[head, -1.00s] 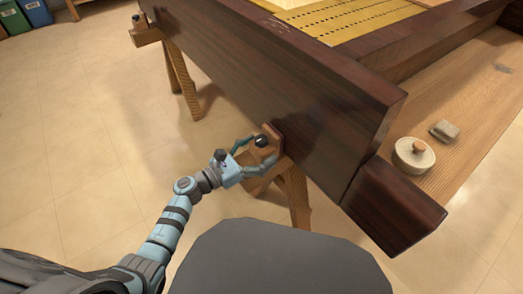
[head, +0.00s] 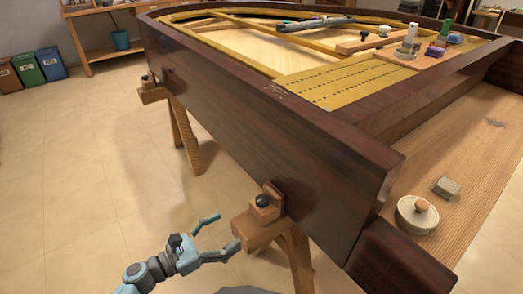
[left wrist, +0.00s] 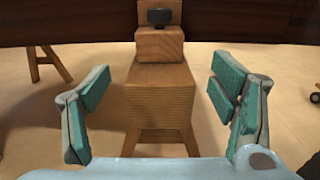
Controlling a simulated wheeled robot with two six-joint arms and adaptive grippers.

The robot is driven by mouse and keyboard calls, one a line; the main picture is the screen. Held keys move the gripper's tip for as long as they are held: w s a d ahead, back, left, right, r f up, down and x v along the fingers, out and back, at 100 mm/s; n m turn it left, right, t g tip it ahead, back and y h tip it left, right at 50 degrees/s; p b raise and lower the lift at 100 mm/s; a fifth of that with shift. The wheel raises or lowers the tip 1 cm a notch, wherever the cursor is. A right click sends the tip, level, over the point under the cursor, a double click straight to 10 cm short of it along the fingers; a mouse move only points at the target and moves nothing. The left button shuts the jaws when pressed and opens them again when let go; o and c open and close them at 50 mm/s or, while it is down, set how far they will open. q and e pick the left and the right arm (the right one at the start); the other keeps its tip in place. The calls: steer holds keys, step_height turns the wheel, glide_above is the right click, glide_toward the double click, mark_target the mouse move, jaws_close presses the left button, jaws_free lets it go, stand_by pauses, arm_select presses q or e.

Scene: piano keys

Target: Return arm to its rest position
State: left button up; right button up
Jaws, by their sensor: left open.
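My left gripper (head: 222,238) is at the lower middle of the head view, open and empty, just left of the near wooden trestle clamp. The left wrist view shows its teal finger pads (left wrist: 165,100) spread wide, one on each side of the wooden trestle block (left wrist: 160,88) and apart from it. The clamp's wooden block (head: 265,207) with a dark knob (head: 262,200) is pressed against the dark piano case (head: 240,130). My right gripper is not in view.
A second trestle (head: 187,138) stands farther back. Colored bins (head: 30,68) are at the far left. The floor left of the piano is clear.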

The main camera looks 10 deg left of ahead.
arm_select(q)
steer(key=s+a+f+n+g+y+p, duration=0.2)
steer(key=s+a+f+n+y+p, duration=0.5)
steer(key=n, duration=0.7)
steer(key=s+a+f+n+g+y+p, duration=0.25)
steer(key=s+f+n+y+p, duration=0.4)
steer(key=n, duration=0.85)
steer(key=s+d+f+n+g+p, duration=0.1)
steer(key=s+n+g+p, duration=0.1)
steer(key=s+n, duration=0.3)
steer(key=s+d+f+n+g+p, duration=0.1)
steer(key=s+n, duration=0.4)
steer(key=s, duration=0.6)
steer(key=s+d+f+n+g+h+p, duration=0.1)
steer(key=s+f+n+g+p, duration=0.2)
steer(key=s, duration=0.5)
steer(key=shift+d+n+g+p, duration=0.25)
steer(key=shift+n+g+p, duration=0.5)
steer(key=shift+n+g, duration=0.25)
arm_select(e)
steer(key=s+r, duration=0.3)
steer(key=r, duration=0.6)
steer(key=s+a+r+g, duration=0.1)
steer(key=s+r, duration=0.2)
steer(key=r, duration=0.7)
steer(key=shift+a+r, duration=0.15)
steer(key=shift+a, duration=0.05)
